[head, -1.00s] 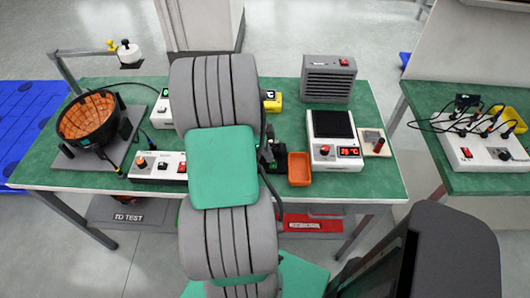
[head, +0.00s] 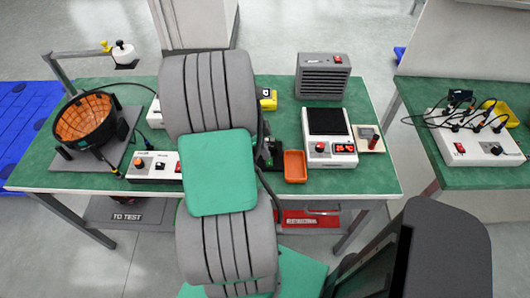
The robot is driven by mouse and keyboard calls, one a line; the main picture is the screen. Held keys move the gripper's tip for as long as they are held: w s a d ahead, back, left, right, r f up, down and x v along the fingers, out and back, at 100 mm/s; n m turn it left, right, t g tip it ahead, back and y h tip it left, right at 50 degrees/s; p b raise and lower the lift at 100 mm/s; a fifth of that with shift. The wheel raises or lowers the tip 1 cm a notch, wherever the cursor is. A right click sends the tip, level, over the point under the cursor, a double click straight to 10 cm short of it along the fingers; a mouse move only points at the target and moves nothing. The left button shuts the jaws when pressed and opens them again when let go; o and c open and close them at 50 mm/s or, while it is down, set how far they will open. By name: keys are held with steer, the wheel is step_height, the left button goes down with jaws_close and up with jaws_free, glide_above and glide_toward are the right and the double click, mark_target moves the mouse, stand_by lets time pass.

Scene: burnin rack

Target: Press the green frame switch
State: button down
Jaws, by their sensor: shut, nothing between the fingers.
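I cannot make out a green frame switch for certain in the head view. My own grey and green arm fills the middle of the picture and hides part of the green-topped bench (head: 225,92). A white box with cables (head: 475,147) and a red switch (head: 459,148) stands on the right bench. A white control box (head: 152,166) with an orange knob lies left of my arm, its right end covered. Another white box (head: 154,114) behind it is mostly covered.
An orange-lined black bowl (head: 85,118) stands at the bench's left. An orange tray (head: 294,166), a white unit with a dark plate and red display (head: 329,150), and a grey vented box (head: 323,75) stand right of my arm. A floor gap separates the benches.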

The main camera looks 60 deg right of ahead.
steer(key=d+v, duration=0.1)
steer(key=v, duration=1)
steer(key=shift+d+r+b, duration=0.15)
steer(key=shift+r+b, duration=0.25)
steer(key=shift+b, duration=0.05)
steer(key=shift+w, duration=0.1)
